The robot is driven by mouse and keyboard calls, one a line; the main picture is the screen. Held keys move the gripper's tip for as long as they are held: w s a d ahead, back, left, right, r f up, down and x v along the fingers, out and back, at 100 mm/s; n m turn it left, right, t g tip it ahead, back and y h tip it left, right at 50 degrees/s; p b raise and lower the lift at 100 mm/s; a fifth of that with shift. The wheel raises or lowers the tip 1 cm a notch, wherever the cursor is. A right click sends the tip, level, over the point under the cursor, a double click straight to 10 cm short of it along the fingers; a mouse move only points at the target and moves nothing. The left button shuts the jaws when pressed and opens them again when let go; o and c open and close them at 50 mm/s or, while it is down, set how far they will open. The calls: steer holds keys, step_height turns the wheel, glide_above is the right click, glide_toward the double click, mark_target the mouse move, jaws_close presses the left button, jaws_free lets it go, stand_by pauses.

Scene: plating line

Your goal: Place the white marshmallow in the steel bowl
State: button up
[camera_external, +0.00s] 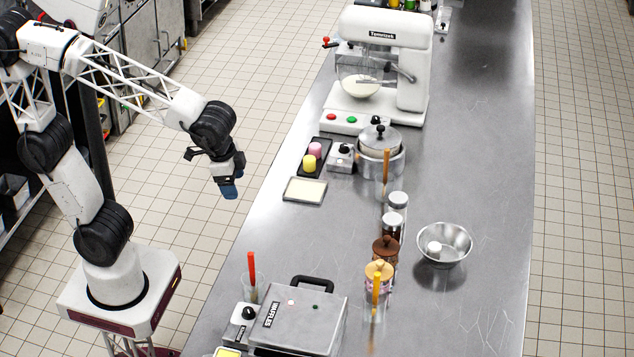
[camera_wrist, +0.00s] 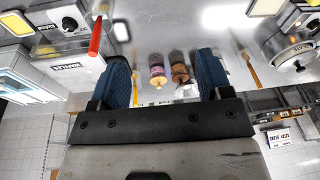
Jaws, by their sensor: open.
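The steel bowl (camera_external: 458,238) stands on the right part of the counter in the external view. The white marshmallow (camera_external: 434,247) shows as a small white piece inside the bowl, toward its left side. My gripper (camera_external: 229,190) hangs off the counter's left side, over the floor, far from the bowl. In the wrist view my gripper (camera_wrist: 165,85) has its two blue fingers wide apart with nothing held between them. I cannot make out the bowl or the marshmallow in the wrist view.
On the counter (camera_external: 480,120) stand a mixer (camera_external: 412,75), a pot (camera_external: 380,160), a waffle iron (camera_external: 298,322) and several jars (camera_external: 385,250). Pink (camera_external: 315,150) and yellow (camera_external: 309,163) marshmallows sit on a dark tray. Counter space right of the pot is clear.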

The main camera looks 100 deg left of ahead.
steer(key=s+d+f, duration=0.1)
steer(key=s+f, duration=0.1)
steer(key=s, duration=0.4)
steer(key=s+d+f+m+h, duration=0.1)
steer(key=s+f, duration=0.1)
steer(key=s, duration=0.5)
steer(key=shift+d+f+m+t, duration=0.25)
steer(key=shift+f+m+t, duration=0.05)
steer(key=shift+s, duration=0.1)
stand_by(0.5)
